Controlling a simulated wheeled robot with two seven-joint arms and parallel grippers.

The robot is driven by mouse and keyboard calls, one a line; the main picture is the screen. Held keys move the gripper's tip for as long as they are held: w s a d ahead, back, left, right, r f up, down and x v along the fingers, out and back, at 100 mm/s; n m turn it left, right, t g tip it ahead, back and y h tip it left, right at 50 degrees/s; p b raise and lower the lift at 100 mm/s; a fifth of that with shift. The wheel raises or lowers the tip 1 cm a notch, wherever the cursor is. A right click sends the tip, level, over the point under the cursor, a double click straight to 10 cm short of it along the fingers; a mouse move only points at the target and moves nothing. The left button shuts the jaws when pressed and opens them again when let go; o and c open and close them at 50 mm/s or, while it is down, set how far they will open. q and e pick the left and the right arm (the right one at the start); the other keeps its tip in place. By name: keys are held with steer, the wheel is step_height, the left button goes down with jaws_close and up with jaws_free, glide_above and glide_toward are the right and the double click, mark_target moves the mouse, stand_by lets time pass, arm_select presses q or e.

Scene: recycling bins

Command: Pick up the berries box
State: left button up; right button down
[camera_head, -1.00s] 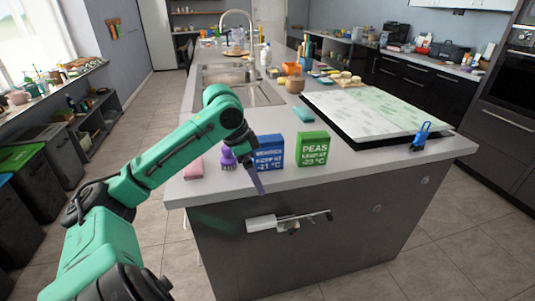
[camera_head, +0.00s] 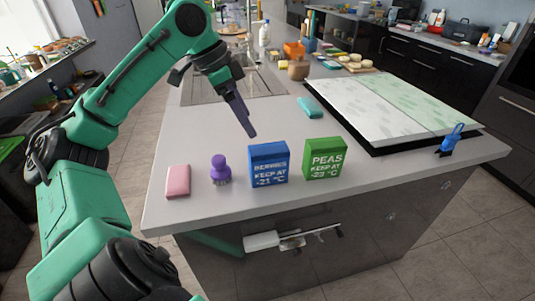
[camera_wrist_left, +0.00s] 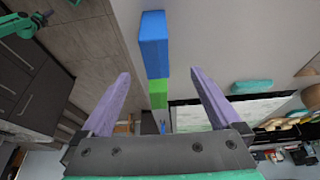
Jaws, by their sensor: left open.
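The berries box (camera_head: 269,165) is blue with white lettering and stands upright on the grey counter, between a purple brush and the green peas box (camera_head: 324,158). In the left wrist view the blue box (camera_wrist_left: 153,42) stands ahead of the fingers, with the green box (camera_wrist_left: 158,94) beside it. My left gripper (camera_head: 251,134) is above the counter, behind and above the berries box in the head view, apart from it. In the left wrist view its two purple fingers (camera_wrist_left: 161,80) are spread wide with nothing held. My right gripper does not show.
A pink sponge (camera_head: 178,181) and the purple brush (camera_head: 220,170) stand left of the box. The front counter edge is close to the boxes.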

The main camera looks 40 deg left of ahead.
mark_target(264, 149)
arm_select(q)
steer(key=x, duration=0.5)
steer(key=d+x, duration=0.1)
steer(key=x, duration=0.1)
steer(key=shift+s+d+f+b, duration=0.15)
steer(key=shift+s+b, duration=0.15)
steer(key=x, duration=0.1)
steer(key=p+x, duration=0.1)
steer(key=x, duration=0.3)
steer(key=shift+w+a, duration=0.25)
steer(key=shift+w, duration=0.05)
steer(key=shift+d+f, duration=0.1)
steer(key=shift+f, duration=0.25)
steer(key=shift+w, duration=0.1)
steer(key=shift+c, duration=0.3)
jaws_close()
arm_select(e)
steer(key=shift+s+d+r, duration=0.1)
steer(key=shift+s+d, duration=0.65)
